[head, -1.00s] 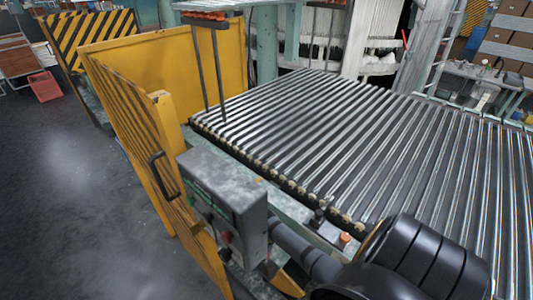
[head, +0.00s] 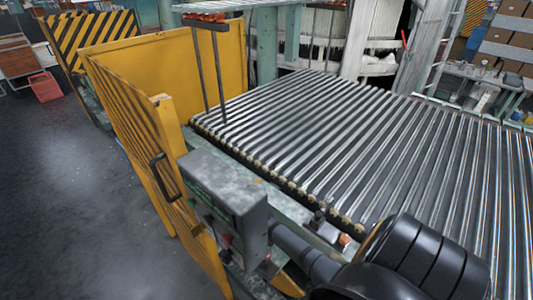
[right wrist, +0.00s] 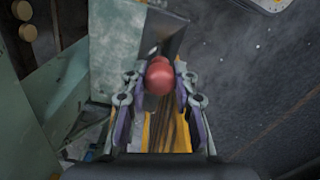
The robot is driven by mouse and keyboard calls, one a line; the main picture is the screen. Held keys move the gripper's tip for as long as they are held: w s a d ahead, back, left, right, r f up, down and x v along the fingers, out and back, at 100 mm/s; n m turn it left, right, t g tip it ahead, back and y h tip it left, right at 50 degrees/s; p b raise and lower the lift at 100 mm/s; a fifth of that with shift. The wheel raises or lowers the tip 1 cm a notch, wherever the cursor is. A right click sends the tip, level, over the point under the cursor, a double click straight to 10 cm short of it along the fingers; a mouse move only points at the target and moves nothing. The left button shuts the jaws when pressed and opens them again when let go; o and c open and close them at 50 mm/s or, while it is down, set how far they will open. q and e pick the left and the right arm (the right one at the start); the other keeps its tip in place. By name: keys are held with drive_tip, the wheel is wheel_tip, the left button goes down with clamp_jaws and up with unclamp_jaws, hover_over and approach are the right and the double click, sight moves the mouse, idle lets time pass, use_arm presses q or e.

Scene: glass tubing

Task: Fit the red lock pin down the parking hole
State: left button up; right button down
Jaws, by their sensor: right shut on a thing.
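My right gripper (right wrist: 160,88) is shut on the red lock pin (right wrist: 159,79), whose round red head shows between the two fingers in the right wrist view. A second bit of red shows just behind the head. The pin's shank is hidden below the head. A dark grey metal plate (right wrist: 168,32) lies just past the fingertips, with a small pale spot near the pin. I cannot make out the parking hole. In the head view my right arm reaches in from the lower right, and its gripper end is mostly hidden by the grey control box (head: 222,185). My left gripper is not in view.
A roller conveyor (head: 360,140) fills the right side. A yellow guard panel (head: 150,165) with a black handle stands left of the control box. A pale green plate (right wrist: 115,42) lies beside the grey plate. Open dark floor (head: 70,200) is at the left.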

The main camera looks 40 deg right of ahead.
drive_tip(key=shift+f+b, duration=2.55)
drive_tip(key=shift+f, duration=1)
drive_tip(key=c, duration=1)
unclamp_jaws()
wheel_tip(320, 180, up, 12)
drive_tip(key=shift+s, duration=0.15)
